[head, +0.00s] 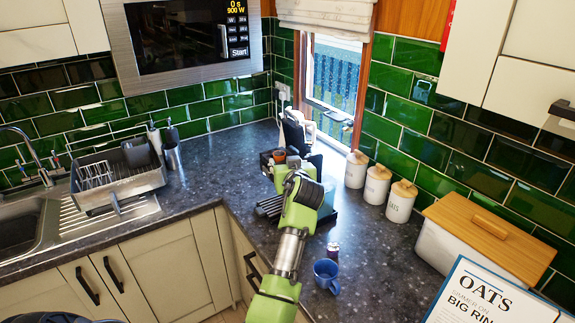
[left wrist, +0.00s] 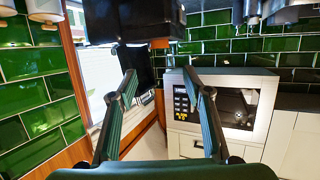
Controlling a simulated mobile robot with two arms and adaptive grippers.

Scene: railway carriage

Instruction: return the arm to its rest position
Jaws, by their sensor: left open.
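My left arm (head: 287,250) comes in from the bottom of the head view and reaches over the counter toward the window corner. My left gripper (left wrist: 165,83) is open and empty in the left wrist view, its two fingers wide apart. In that view the scene appears upside down, with the microwave (left wrist: 226,108) beyond the fingers and a black object (left wrist: 135,20) at the top. In the head view the gripper is partly hidden behind my own wrist, among dark items. My right gripper is not in view.
A blue mug (head: 326,276) and a small bottle (head: 332,250) stand right of my forearm. White canisters (head: 376,186) line the window side.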

